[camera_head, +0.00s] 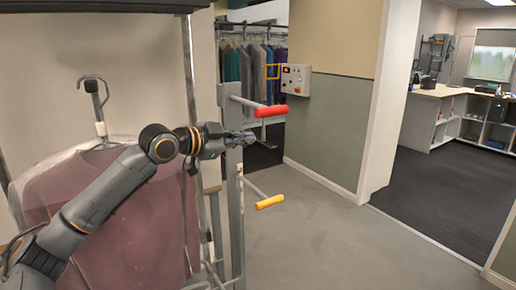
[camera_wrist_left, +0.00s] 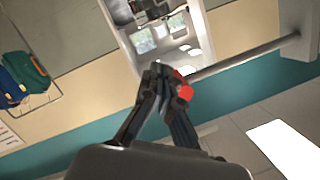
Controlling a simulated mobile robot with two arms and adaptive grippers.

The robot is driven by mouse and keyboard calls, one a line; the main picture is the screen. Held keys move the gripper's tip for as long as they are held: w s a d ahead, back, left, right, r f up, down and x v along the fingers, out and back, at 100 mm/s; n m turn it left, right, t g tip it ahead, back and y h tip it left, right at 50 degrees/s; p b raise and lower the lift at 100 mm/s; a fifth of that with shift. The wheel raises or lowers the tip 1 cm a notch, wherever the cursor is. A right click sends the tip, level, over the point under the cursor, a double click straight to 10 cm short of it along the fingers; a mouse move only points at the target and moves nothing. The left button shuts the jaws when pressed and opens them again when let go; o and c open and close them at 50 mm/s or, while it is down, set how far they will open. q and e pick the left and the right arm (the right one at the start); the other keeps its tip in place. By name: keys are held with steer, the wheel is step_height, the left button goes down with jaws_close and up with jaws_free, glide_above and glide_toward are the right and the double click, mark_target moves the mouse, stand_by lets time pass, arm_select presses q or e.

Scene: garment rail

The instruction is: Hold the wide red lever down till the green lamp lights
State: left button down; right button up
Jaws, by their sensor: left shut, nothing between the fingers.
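The wide red lever (camera_head: 271,111) is a red grip on a grey arm that sticks out to the right from a grey upright post (camera_head: 234,180). My left gripper (camera_head: 240,138) is shut and empty, a little below and left of the red grip in the head view. In the left wrist view the shut fingers (camera_wrist_left: 160,72) partly cover the red grip (camera_wrist_left: 185,91); I cannot tell whether they touch it. A control box (camera_head: 295,80) on the wall carries small lamps and buttons; no lit green lamp can be made out. My right gripper is out of view.
A yellow-gripped lever (camera_head: 270,202) sticks out lower on the same post. A covered dark red garment (camera_head: 120,215) hangs at the left, behind my left arm. Hung clothes (camera_head: 250,65) are at the back. The grey floor (camera_head: 340,240) at the right is clear.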

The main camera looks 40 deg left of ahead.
arm_select(q)
steer(key=shift+s+r+b, duration=0.2)
steer(key=shift+s, duration=0.3)
steer(key=shift+s+r+b, duration=0.15)
steer(key=shift+s+b, duration=0.05)
steer(key=shift+s, duration=0.25)
